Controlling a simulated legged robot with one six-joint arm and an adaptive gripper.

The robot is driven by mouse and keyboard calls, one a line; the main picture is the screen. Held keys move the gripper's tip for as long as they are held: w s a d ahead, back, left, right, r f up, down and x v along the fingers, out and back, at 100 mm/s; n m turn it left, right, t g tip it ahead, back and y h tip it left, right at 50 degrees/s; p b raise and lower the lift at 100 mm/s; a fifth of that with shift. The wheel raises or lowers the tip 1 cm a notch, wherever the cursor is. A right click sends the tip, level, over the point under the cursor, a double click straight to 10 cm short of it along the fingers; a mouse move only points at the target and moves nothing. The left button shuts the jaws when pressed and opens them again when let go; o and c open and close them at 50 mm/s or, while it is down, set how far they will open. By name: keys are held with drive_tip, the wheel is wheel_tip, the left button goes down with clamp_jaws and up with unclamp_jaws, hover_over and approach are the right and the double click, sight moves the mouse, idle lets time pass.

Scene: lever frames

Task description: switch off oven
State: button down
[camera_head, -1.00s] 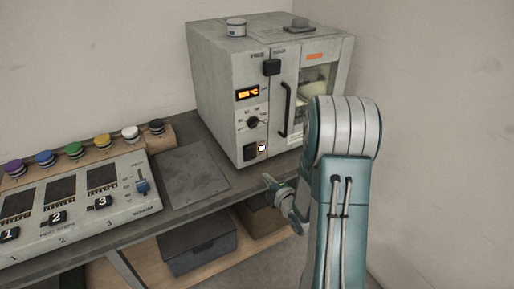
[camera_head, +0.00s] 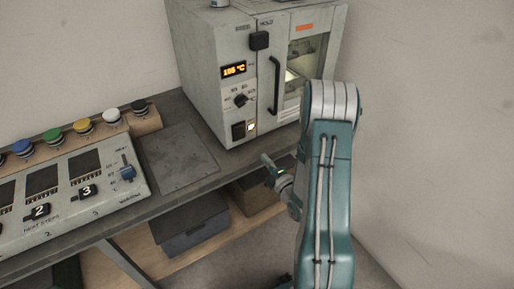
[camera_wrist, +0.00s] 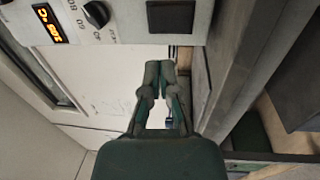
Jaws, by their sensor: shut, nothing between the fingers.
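The oven (camera_head: 205,75) is a grey box on the bench with a lit orange display (camera_head: 234,71), a black knob (camera_head: 241,99) and a dark square switch (camera_head: 238,132) low on its front. A small lit white square (camera_head: 251,127) sits beside the switch. My gripper (camera_head: 266,160) is in front of and below the oven's lower front, apart from it. In the wrist view, my gripper (camera_wrist: 160,66) is shut and empty.
A grey box (camera_head: 192,218) sits on the lower shelf. A wall stands close at the right.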

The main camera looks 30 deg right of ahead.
sight(243, 129)
drive_tip(key=w, duration=0.4)
drive_tip(key=w+r, duration=0.1)
drive_tip(key=w, duration=0.6)
drive_tip(key=shift+w+a+r, duration=0.25)
drive_tip(key=shift+w, duration=0.55)
drive_tip(key=shift+r, duration=0.1)
drive_tip(key=shift+w, duration=0.2)
drive_tip(key=shift+s, duration=0.1)
